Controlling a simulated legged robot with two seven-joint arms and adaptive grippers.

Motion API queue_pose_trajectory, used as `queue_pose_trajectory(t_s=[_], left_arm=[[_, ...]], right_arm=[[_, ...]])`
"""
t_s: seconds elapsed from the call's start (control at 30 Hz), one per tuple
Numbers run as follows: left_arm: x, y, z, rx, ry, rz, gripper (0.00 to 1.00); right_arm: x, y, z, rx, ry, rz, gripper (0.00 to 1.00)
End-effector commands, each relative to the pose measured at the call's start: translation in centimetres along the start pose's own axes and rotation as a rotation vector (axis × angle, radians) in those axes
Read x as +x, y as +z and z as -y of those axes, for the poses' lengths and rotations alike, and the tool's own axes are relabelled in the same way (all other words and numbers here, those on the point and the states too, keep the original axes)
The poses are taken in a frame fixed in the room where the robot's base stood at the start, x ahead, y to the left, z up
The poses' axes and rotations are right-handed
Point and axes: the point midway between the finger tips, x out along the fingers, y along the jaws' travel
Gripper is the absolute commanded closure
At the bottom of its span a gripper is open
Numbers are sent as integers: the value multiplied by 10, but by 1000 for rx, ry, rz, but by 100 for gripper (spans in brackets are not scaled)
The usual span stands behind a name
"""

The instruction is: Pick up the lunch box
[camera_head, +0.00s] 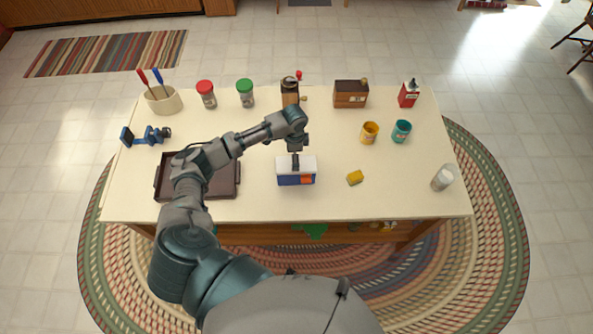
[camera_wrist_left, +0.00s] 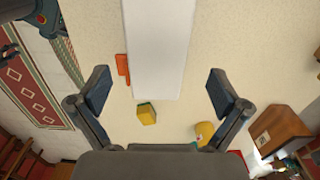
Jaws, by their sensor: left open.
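The lunch box (camera_head: 284,179), blue with a white lid and an orange latch, stands upright near the middle of the table's front part. Its white lid (camera_wrist_left: 155,45) fills the upper middle of the wrist view, with the orange latch (camera_wrist_left: 123,68) at its left side. My left gripper (camera_head: 295,163) points down over the lunch box. In the wrist view the left gripper (camera_wrist_left: 157,88) has its two fingers spread wide, with nothing between the tips but the lid's near end and table. I cannot tell how much height separates the fingers from the lid. My right gripper is not in view.
A yellow sponge (camera_head: 355,178) lies right of the box. A dark tray (camera_head: 226,182) is to the left, partly under my arm. Jars, a mustard cup (camera_head: 369,132), a teal cup (camera_head: 401,131) and a glass shaker (camera_head: 442,178) stand around.

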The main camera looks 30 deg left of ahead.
Motion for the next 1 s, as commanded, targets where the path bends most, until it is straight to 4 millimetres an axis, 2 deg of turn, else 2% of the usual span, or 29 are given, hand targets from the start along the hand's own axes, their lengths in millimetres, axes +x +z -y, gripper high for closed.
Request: queue_pose_trajectory(t_s=[0.17, 0.4, 0.5, 0.7, 0.77, 1.0], left_arm=[[14, -1, -1, -1, 2, 0, 0], [50, -5, -4, 0, 1, -1, 0], [56, -5, -4, 0, 0, -2, 0], [57, -5, -4, 1, -1, -2, 0], [57, -5, -4, 1, -1, -1, 12], [57, -5, -3, 0, -1, -1, 72]], right_arm=[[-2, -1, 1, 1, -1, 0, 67], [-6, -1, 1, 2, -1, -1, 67], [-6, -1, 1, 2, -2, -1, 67], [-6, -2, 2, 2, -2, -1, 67], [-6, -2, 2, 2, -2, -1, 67], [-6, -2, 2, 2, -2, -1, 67]])
